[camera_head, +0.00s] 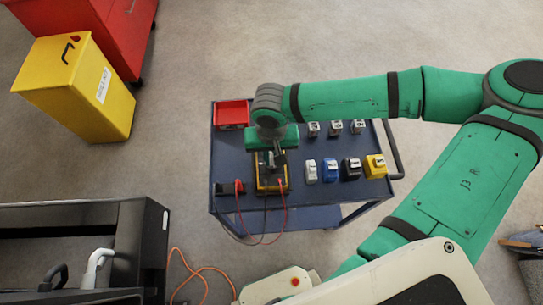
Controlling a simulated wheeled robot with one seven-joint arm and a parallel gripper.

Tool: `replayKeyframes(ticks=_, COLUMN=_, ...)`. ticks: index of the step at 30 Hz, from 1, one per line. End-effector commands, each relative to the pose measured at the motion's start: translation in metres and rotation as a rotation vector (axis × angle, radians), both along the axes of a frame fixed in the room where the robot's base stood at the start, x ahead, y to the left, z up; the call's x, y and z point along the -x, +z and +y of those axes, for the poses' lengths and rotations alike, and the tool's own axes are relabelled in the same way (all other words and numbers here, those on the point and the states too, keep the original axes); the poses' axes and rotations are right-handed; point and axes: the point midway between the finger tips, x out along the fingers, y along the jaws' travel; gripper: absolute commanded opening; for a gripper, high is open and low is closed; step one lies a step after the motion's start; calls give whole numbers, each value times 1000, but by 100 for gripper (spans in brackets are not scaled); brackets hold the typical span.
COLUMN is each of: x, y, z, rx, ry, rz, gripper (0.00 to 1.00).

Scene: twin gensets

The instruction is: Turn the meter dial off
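A yellow-edged meter (259,187) with red and black leads stands on the dark blue cart top (228,148). Its upper part and its dial are hidden under my gripper. My gripper (270,163) points down over the meter from the end of my green arm. Its fingers are small and dark here, and I cannot tell whether they are open, shut or touching the dial.
On the cart are a red bin (232,113), a small black block (228,188), a white item (311,171), a blue item (330,171), a black item (351,169) and a yellow item (375,166). A yellow spill kit bin (75,90) stands left. An orange cable (203,269) lies below.

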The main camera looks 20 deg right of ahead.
Motion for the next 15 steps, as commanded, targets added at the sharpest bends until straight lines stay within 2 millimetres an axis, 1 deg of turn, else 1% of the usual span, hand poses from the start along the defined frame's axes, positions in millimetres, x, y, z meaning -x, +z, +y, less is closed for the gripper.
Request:
replayKeyframes(ticks=8, x=0, y=0, z=0, rx=-1, ry=16, rz=0, gripper=0)
replayKeyframes(ticks=15, x=0, y=0, z=0, rx=-3, ry=119, rz=-1, gripper=0)
